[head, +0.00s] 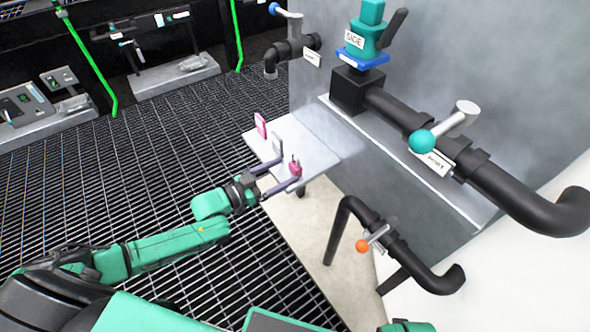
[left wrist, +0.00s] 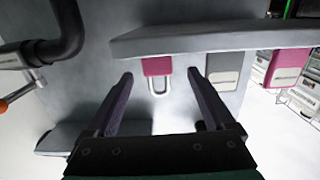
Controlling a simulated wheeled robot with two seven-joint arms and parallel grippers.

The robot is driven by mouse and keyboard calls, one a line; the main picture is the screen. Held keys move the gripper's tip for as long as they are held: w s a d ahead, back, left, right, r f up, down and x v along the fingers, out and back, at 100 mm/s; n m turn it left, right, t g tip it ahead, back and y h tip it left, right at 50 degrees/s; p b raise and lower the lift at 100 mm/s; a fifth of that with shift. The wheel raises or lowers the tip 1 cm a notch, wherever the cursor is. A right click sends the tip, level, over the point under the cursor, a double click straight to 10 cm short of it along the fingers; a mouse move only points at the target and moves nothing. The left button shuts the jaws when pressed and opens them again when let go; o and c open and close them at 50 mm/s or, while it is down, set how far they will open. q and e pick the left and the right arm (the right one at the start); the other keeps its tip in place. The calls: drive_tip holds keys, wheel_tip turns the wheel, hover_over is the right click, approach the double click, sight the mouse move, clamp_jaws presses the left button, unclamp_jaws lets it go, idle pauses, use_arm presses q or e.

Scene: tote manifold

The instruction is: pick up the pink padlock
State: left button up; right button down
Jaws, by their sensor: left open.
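The pink padlock (head: 295,168) stands at the near edge of a small grey shelf (head: 318,160), close to the fingers of my left gripper (head: 289,171). In the left wrist view, the padlock (left wrist: 157,66) appears upside down with its pale shackle loop pointing down the picture. There my left gripper (left wrist: 160,76) is open, with one dark finger on each side of the padlock in the picture. I see no contact; the exact depth gap is unclear. My right gripper is not in view.
A grey block (head: 277,143) and another pink block (head: 261,125) stand farther along the shelf. A grey wall panel rises beside it, with a black pipe and teal-knobbed valve (head: 422,141). An orange-knobbed valve (head: 363,246) sits lower down. Open grating floor lies left.

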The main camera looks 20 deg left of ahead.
sight(292, 167)
use_arm(q)
drive_tip(key=b+x, duration=0.1)
drive_tip(key=x, duration=0.4)
drive_tip(key=shift+s+d, duration=0.1)
drive_tip(key=shift+s, duration=0.05)
drive_tip(key=shift+c, duration=0.9)
clamp_jaws()
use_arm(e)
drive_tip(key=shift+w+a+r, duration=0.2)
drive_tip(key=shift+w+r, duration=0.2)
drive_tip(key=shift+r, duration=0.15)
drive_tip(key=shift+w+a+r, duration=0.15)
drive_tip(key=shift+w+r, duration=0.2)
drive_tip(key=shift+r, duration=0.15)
use_arm(q)
drive_tip(key=shift+r, duration=0.15)
